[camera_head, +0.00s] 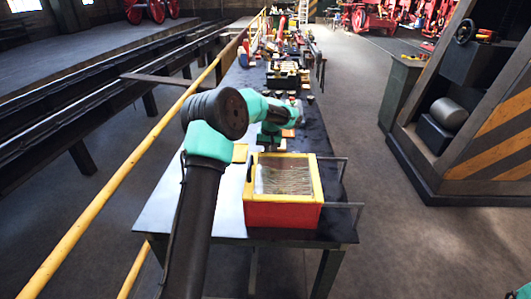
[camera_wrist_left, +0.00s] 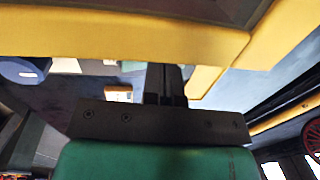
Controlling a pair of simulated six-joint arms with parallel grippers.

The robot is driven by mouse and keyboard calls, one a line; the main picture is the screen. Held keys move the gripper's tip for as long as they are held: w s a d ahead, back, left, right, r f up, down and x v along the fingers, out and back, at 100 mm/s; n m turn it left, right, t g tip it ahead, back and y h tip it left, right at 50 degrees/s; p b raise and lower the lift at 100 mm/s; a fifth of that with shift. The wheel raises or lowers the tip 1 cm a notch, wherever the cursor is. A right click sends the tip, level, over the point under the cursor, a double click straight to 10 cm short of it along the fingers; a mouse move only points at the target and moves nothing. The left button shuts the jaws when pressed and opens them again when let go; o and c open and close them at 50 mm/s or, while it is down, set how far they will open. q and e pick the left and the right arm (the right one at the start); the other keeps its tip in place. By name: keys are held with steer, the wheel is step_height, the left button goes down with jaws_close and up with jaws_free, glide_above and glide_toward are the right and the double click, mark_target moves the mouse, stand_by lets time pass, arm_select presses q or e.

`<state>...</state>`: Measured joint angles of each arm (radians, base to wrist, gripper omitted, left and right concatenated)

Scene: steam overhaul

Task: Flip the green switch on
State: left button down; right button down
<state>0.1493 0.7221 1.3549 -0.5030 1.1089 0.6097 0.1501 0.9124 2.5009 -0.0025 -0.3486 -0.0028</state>
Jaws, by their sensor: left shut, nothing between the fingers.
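I cannot make out a green switch in either view. A red box with a yellow rim (camera_head: 313,178) stands on the near end of the long table, with a glass-like top over pale strands. My left arm reaches over the table behind this box; its fingers are not clear in the head view. In the left wrist view my left gripper (camera_wrist_left: 166,84) is shut and empty. Its fingertips lie close to a yellow edge (camera_wrist_left: 120,35) across the top of the picture; I cannot tell if they touch it. My right gripper is not in view.
The long table (camera_head: 180,200) carries many small parts farther back. A small orange piece (camera_head: 288,133) lies beyond the box. A yellow railing (camera_head: 130,185) runs along the left. A striped dark cabinet (camera_head: 480,135) stands right. The table's near left part is clear.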

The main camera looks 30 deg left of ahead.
arm_select(q)
steer(key=shift+w+d+r, duration=0.1)
steer(key=shift+w+d, duration=0.05)
steer(key=shift+d, duration=0.05)
steer(key=shift+r, duration=0.15)
step_height(320, 180, up, 14)
steer(key=s+a, duration=0.1)
steer(key=a, duration=0.1)
steer(key=shift+f, duration=0.2)
stand_by(0.4)
steer(key=shift+s+f, duration=0.1)
steer(key=shift+f, duration=0.05)
